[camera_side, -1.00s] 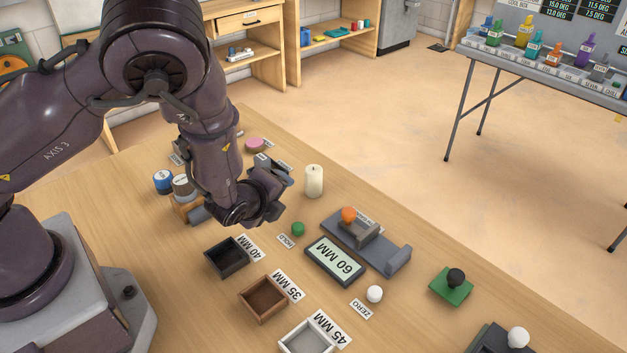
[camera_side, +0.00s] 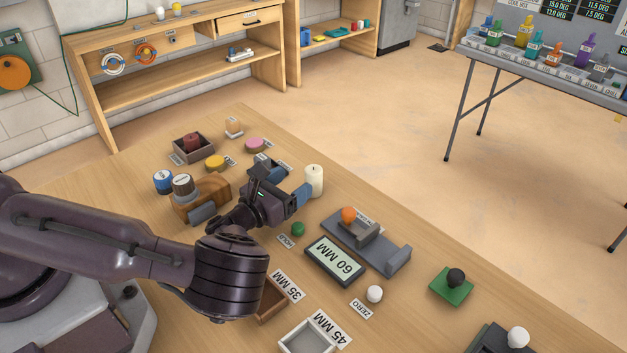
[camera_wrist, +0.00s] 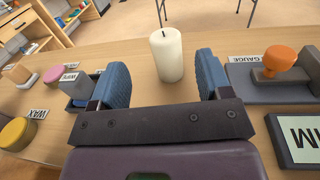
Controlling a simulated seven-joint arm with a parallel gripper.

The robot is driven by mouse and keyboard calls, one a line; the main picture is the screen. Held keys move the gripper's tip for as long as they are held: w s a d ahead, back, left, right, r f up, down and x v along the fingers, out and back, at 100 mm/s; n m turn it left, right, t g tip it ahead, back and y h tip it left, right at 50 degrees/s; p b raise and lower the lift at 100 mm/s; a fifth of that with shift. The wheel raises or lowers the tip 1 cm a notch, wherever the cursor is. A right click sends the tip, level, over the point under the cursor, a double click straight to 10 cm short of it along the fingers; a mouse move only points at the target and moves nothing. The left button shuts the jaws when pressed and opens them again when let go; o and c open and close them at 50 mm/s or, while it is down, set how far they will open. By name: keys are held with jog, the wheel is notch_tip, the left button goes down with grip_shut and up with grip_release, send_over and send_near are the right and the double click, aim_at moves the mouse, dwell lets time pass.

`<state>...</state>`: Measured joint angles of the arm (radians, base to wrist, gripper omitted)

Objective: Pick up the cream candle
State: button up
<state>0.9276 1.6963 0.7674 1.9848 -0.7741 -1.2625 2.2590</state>
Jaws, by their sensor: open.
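The cream candle (camera_side: 314,180) stands upright on the wooden table, a white-cream cylinder with a dark wick. In the wrist view the candle (camera_wrist: 166,55) stands ahead of my gripper, between the lines of its two blue-padded fingers but beyond or near their tips; the exact depth is hard to tell. My gripper (camera_wrist: 163,80) is open and empty, with a clear gap on both sides of the candle. In the side view my gripper (camera_side: 288,187) is low and level, just left of the candle, with one blue finger close to it.
Left of my gripper is a small grey-blue holder (camera_wrist: 84,88). A green button (camera_side: 298,229) sits in front. The table behind the candle is clear.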

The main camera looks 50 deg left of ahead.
aim_at(307, 175)
jog(key=shift+w+a+f, duration=0.1)
jog(key=shift+w, duration=3.35)
jog(key=c, duration=1)
